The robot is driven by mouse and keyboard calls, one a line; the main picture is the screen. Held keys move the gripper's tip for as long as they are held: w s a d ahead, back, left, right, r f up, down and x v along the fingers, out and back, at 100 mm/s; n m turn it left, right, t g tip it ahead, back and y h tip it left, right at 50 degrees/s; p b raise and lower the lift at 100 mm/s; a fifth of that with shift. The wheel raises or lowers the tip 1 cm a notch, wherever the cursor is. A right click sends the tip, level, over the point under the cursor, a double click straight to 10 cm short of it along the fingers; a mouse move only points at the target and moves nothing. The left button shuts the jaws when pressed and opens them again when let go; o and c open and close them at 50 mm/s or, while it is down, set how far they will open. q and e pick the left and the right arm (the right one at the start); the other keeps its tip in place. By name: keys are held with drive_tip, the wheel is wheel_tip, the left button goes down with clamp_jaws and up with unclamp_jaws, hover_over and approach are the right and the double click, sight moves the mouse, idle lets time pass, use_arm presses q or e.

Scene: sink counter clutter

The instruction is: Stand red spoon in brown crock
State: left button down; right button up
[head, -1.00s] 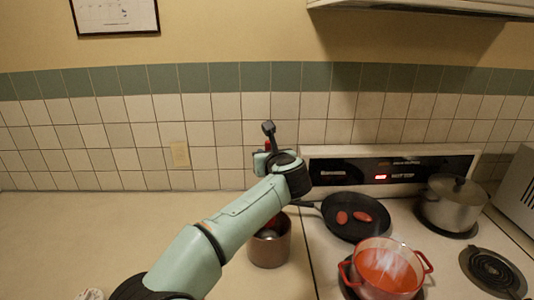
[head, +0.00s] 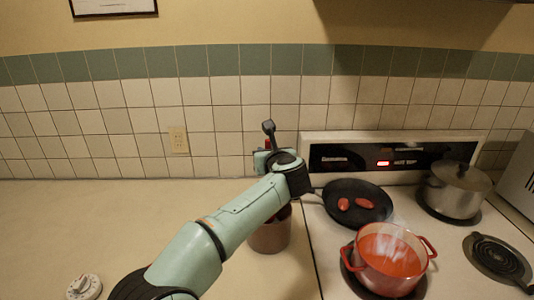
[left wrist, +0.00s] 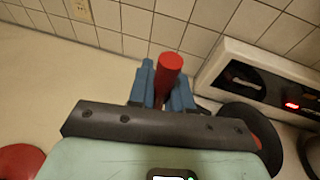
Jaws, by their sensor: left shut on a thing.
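The red spoon shows as a thick red handle end (left wrist: 168,66) between the blue fingers of my left gripper (left wrist: 162,88) in the left wrist view. The gripper is shut on it. In the head view my left gripper (head: 264,160) is partly hidden behind my own wrist, with a bit of red at it. The brown crock (head: 270,237) stands on the counter left of the stove, below my forearm. My arm hides much of its rim and opening. The spoon's lower end is hidden, so I cannot tell its place relative to the crock. My right gripper is out of view.
A black pan (head: 358,216) with red pieces, a steaming red pot (head: 385,276) and a lidded steel pot (head: 455,200) stand on the stove right of the crock. A white timer (head: 84,287) lies front left. The left counter is mostly clear. The tiled wall stands behind.

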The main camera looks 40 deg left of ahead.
use_arm(q)
drive_tip(key=c, duration=1)
unclamp_jaws()
drive_tip(key=shift+o, duration=0.2)
drive_tip(key=shift+d, duration=0.1)
drive_tip(key=b+v, duration=0.2)
drive_tip(key=v, duration=1.1)
drive_tip(key=shift+r, duration=0.2)
drive_tip(key=shift+s+d, duration=0.1)
